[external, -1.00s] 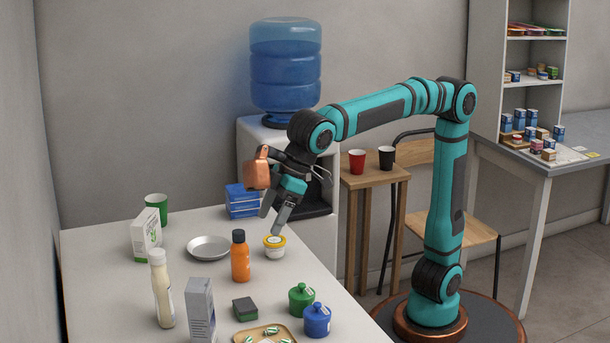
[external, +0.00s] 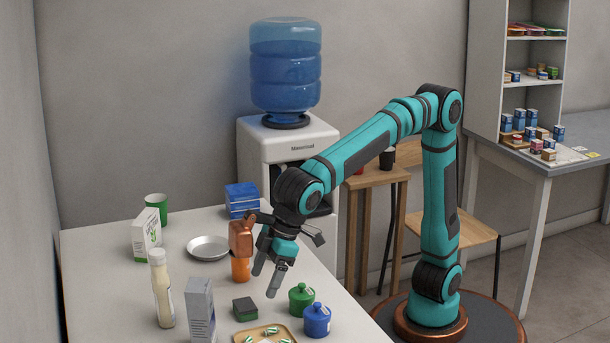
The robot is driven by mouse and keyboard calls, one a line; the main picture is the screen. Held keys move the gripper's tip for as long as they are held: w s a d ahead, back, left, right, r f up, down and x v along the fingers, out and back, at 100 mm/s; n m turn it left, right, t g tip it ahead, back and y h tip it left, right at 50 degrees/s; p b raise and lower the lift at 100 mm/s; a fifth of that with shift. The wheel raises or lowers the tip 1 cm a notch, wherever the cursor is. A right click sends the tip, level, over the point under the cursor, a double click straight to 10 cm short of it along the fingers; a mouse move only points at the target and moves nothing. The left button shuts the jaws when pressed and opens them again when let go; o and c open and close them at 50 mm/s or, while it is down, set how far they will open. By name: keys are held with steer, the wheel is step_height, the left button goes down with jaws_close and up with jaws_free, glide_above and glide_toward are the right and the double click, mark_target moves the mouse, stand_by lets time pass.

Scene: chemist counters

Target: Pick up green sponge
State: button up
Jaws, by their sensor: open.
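The green sponge (external: 245,309) is a small dark block, dark on top with green on its sides. It lies flat on the white counter (external: 215,278), left of the green jar. My gripper (external: 265,283) is open and empty. It hangs above the counter, up and to the right of the sponge in the picture, apart from it. Its fingers point down. The sponge is fully visible.
Close to the sponge are a green jar (external: 301,299), a blue jar (external: 317,320), a tray with capsules (external: 285,329) and a grey-white box (external: 200,312). A metal plate (external: 208,248) lies farther back.

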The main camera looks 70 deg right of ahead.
mark_target(253, 302)
steer(key=shift+w+x, duration=0.15)
steer(key=shift+x, duration=1.65)
steer(key=shift+w+x, duration=0.1)
steer(key=shift+x, duration=1.7)
steer(key=shift+r, duration=0.1)
steer(key=shift+c, duration=0.4)
steer(key=c, duration=1)
